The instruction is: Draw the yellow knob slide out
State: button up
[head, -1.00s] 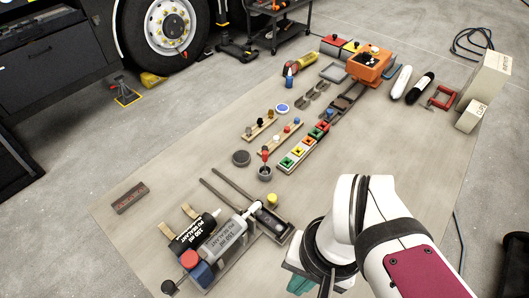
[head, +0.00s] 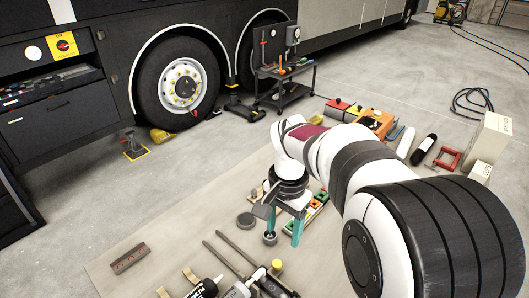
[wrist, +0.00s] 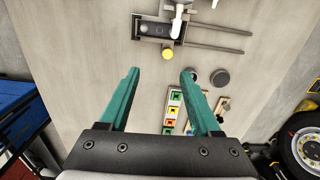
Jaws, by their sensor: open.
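The yellow knob (head: 277,265) sits at the end of a dark slide on two grey rails, low in the head view. In the wrist view the yellow knob (wrist: 167,54) shows beside the dark slide block (wrist: 155,30), with the rails (wrist: 215,38) running right. My gripper (head: 283,228) is open with teal fingers, up and to the right of the knob in the head view. In the wrist view my gripper (wrist: 161,72) has the knob beyond and between its fingertips, with nothing held. My arm hides part of the mat in the head view.
Sealant tubes (head: 204,288) lie left of the slide. A dark round puck (head: 246,220) and a row of coloured blocks (head: 318,205) lie near my gripper. A dark red-brown bar (head: 129,257) lies on the mat at left, with bare mat around it.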

aim_at(277, 262)
jog(key=w+f, duration=0.1)
jog(key=f, duration=0.4)
jog(key=w+f, duration=0.1)
jog(key=f, duration=0.5)
jog(key=w+f, duration=0.1)
jog(key=f, duration=0.5)
jog(key=shift+a+f, duration=0.2)
jog(key=shift+f, duration=0.05)
jog(key=shift+c, duration=0.2)
grip_shut()
